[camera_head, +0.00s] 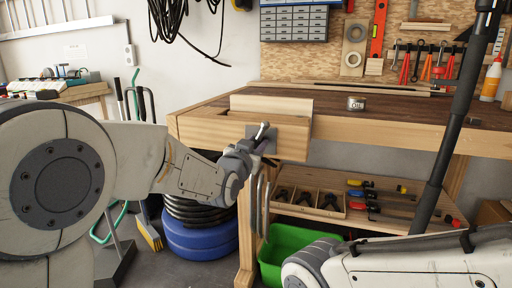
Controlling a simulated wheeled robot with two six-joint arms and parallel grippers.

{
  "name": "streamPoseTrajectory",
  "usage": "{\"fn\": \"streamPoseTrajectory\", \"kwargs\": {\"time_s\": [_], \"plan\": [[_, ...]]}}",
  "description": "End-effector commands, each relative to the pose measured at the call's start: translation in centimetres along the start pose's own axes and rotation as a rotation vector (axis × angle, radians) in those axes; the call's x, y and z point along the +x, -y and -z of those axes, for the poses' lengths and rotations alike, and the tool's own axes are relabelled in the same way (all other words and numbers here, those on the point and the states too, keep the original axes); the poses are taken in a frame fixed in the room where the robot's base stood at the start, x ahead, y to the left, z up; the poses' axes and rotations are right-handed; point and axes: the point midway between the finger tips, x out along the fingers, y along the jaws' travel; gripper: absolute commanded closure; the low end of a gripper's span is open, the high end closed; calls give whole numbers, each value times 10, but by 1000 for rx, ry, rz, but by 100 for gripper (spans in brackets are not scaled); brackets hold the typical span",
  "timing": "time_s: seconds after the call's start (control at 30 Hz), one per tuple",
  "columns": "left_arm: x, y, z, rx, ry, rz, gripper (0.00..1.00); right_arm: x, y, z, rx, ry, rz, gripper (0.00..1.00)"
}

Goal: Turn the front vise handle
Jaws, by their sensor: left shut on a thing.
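The front vise (210,129) is a wooden block on the front left corner of the workbench (390,134), with a grey metal plate and handle (263,131) on its face. My left gripper (262,146) is at the handle, shut on it. The fingers and the wrist hide part of the handle and plate. My right arm comes in at the lower right. Its gripper does not show.
Below, a shelf holds a wooden divided box (308,203) and several tools. A green bin (290,243) and blue round containers (199,238) stand on the floor beneath. Tools hang on the pegboard behind.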

Motion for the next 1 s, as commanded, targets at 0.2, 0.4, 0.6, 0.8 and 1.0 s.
{"fn": "streamPoseTrajectory", "kwargs": {"time_s": [0.2, 0.4, 0.6, 0.8, 1.0], "plan": [[0, 0, -3, -208, 3, 1, 100, 8, -1, 0, 0, 0, 0, 50], [0, -1, -2, -398, 3, 1, 100, 13, -1, -1, 0, 0, 0, 50], [0, -1, -2, -587, 3, 2, 100, 19, -1, -1, 0, 0, 0, 50], [0, -1, -2, -774, 2, 2, 100, 24, -2, -1, 0, 0, 0, 50], [0, -1, -2, -938, 3, 2, 100, 29, -2, -2, 0, 0, 0, 50]]}}
